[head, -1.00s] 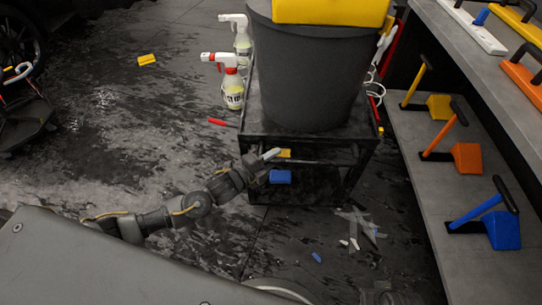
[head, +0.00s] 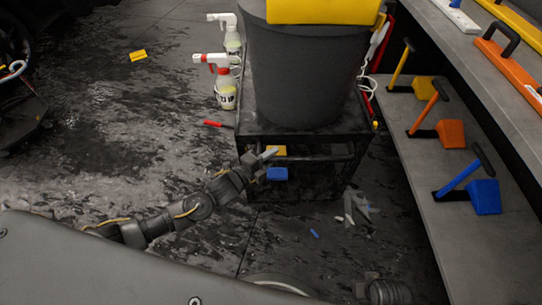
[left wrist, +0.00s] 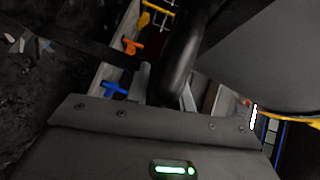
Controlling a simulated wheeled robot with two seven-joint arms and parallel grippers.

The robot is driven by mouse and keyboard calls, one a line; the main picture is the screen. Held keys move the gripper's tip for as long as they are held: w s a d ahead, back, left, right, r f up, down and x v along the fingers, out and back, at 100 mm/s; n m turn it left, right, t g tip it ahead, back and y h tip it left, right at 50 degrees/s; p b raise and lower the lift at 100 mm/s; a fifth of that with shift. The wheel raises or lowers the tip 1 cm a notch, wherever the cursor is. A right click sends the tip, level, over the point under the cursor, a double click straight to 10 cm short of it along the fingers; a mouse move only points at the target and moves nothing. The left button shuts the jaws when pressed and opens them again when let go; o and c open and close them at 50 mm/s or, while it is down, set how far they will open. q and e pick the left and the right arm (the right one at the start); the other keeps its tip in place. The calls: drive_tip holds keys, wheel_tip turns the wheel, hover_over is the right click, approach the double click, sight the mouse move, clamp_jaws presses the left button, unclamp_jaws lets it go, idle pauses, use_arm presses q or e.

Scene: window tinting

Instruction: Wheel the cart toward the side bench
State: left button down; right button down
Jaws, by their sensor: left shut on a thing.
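The black cart (head: 385,136) stands in front of me in the head view, with a big dark bucket (head: 308,85) on its top. My left gripper (head: 267,155) reaches the cart's near side and is shut on its handle. In the left wrist view the dark round handle bar (left wrist: 184,55) lies between the fingers of the left gripper (left wrist: 166,88). The grey side bench (head: 415,185) runs along the right of the head view, with a lower shelf and a higher top. A strip of dark floor shows between cart and bench.
Two spray bottles (head: 226,88) hang at the cart's left side. Yellow, orange and blue (head: 482,196) handled tools stand on the bench's lower shelf. Pale scraps (head: 360,206) lie on the floor near the cart. The wet floor (head: 110,160) to the left is mostly open.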

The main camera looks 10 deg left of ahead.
use_arm(q)
drive_tip(key=shift+w+a+f+y, duration=0.15)
drive_tip(key=shift+a+y, duration=0.15)
drive_tip(key=shift+a, duration=0.3)
drive_tip(key=c, duration=1.6)
unclamp_jaws()
drive_tip(key=shift+c, duration=0.2)
drive_tip(key=o, duration=0.5)
drive_tip(key=shift+a, duration=0.1)
drive_tip(key=shift+d, duration=0.4)
drive_tip(key=shift+s+a, duration=0.3)
drive_tip(key=shift+s, duration=0.2)
drive_tip(key=v, duration=1)
drive_tip(key=shift+p, duration=0.4)
use_arm(e)
drive_tip(key=shift+s+a+f, duration=0.1)
drive_tip(key=shift+s+f, duration=0.25)
drive_tip(key=shift+f, duration=0.5)
drive_tip(key=shift+w, duration=0.1)
